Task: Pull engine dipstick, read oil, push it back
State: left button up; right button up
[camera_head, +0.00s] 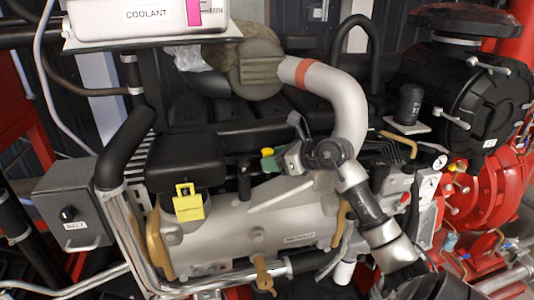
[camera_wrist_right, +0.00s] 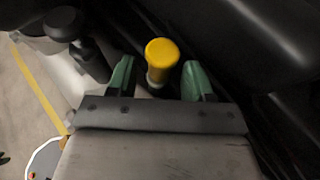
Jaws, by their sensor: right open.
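A yellow round-topped handle, seemingly the engine dipstick's (camera_wrist_right: 161,50), stands between the two green fingers of my right gripper (camera_wrist_right: 158,78) in the right wrist view. The fingers are open, with a gap on each side of it. In the head view, the yellow top (camera_head: 267,152) shows just beside the tip of my right gripper (camera_head: 272,162), above the grey engine block (camera_head: 255,220). The handle's lower part and the stick are hidden. My left gripper is not in view.
A black cover (camera_head: 185,160) and a yellow tag (camera_head: 188,203) are left of the gripper. A curved grey pipe (camera_head: 340,95) rises behind it. A white coolant tank (camera_head: 150,20) is at upper left. A grey switch box (camera_head: 75,210) is at left.

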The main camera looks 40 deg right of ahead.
jog(key=shift+x, duration=1.25)
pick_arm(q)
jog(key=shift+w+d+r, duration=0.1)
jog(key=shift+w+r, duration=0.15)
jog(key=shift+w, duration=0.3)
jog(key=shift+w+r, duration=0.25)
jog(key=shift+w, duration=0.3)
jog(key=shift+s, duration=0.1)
